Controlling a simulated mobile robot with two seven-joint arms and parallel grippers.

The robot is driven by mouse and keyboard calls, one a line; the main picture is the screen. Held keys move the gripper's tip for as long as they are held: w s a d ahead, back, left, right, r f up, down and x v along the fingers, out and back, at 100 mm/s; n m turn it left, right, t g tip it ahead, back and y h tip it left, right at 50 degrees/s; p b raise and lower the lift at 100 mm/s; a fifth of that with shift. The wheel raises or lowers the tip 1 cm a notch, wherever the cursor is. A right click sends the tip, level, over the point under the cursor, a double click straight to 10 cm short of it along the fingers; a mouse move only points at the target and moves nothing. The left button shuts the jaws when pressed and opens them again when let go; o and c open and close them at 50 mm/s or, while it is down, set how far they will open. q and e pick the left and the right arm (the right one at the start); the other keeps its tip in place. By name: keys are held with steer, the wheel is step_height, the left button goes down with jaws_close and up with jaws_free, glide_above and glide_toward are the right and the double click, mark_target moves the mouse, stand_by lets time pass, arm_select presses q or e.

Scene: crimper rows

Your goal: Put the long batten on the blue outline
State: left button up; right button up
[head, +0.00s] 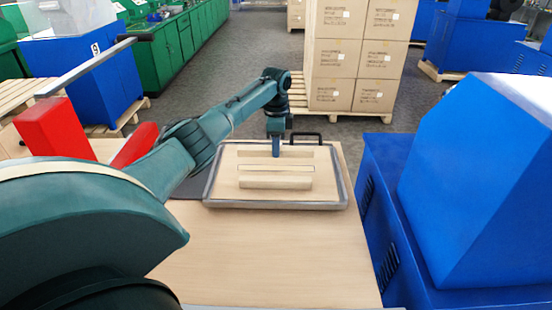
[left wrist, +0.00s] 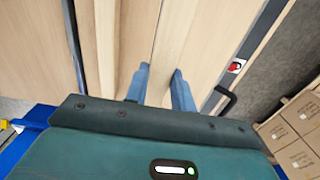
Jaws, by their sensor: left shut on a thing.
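A pale wooden batten (head: 295,154) lies across the far part of a grey-rimmed tray (head: 345,185) on the table. My left gripper (head: 276,154) comes down on it from above and is shut on it near its middle. In the left wrist view my two blue fingers (left wrist: 161,72) stand on either side of this batten (left wrist: 173,32). A second, similar batten (head: 275,182) lies nearer in the tray, roughly parallel and apart from the gripper; it also shows in the left wrist view (left wrist: 106,45). I cannot make out a blue outline. My right gripper is not in view.
A pale strip (head: 275,167) with dark edges lies between the battens. A black handle (head: 306,135) stands at the tray's far side. The near table top (head: 270,255) is clear. A blue machine (head: 480,180) stands close on the right, stacked cartons (head: 360,50) behind.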

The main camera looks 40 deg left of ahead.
mark_target(276, 169)
arm_select(q)
step_height(276, 169, down, 5)
steer(key=o, duration=1)
step_height(276, 169, up, 12)
steer(key=shift+r, duration=0.1)
stand_by(0.4)
stand_by(0.5)
